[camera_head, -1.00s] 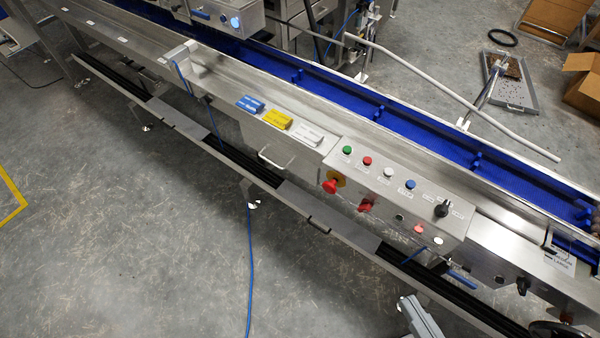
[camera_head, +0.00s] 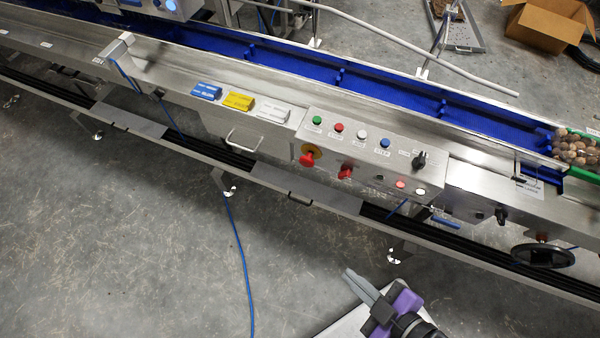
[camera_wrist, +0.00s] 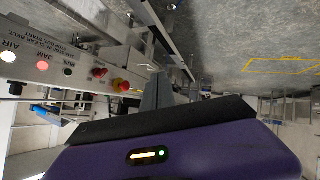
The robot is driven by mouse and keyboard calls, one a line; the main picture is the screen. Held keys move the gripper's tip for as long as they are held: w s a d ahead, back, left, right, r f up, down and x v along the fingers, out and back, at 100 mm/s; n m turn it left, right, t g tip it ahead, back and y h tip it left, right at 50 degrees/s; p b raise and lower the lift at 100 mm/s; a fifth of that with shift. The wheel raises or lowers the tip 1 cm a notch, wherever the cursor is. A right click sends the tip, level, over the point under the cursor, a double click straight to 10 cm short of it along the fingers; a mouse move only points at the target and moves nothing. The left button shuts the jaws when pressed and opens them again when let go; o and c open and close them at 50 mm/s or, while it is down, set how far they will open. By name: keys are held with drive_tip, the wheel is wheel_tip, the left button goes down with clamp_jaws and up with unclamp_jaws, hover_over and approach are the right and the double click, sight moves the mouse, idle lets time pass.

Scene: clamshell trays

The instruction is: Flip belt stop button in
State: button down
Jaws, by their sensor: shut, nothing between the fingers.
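The metal control panel (camera_head: 330,158) on the belt line has a top row of green, red (camera_head: 339,127), white and blue push buttons and a black knob. Its front face has a red mushroom button (camera_head: 308,158) on a yellow plate and a red switch (camera_head: 345,172). Their labels are too small to read, so I cannot tell which is the belt stop. In the wrist view the red mushroom button (camera_wrist: 121,86) stands out from the panel, left of my fingers. My gripper (camera_head: 350,272) is shut and empty, low in front of the panel and apart from it.
Blue, yellow (camera_head: 239,101) and white blocks lie on the ledge left of the panel. A dark rail (camera_head: 290,196) runs in front below it. A black handwheel (camera_head: 543,256) stands at the right. Open floor lies in front. Brown round items sit on the belt at far right.

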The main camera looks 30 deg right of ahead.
sight(305, 165)
drive_tip(key=w+a+f+n+g+h, duration=0.1)
drive_tip(key=w+f+n+g+h, duration=0.2)
drive_tip(key=f+n, duration=0.5)
drive_tip(key=w+a+f+n+g+h, duration=0.1)
drive_tip(key=w+f+n+h, duration=0.35)
drive_tip(key=f, duration=0.65)
drive_tip(key=w+a+r+n+t+h, duration=0.1)
drive_tip(key=w+a+r+n+h, duration=0.1)
drive_tip(key=r, duration=0.6)
drive_tip(key=w+a+r+n+t+h, duration=0.2)
drive_tip(key=w+r+h, duration=0.4)
drive_tip(key=w+r, duration=0.3)
drive_tip(key=a+n, duration=0.1)
drive_tip(key=n, duration=0.1)
drive_tip(key=shift+w+a+n+h+b, duration=0.25)
drive_tip(key=shift+a+n+h+b, duration=0.1)
drive_tip(key=p+x, duration=0.1)
drive_tip(key=x, duration=1.3)
drive_tip(key=shift+w+p, duration=0.15)
drive_tip(key=shift+p, duration=0.15)
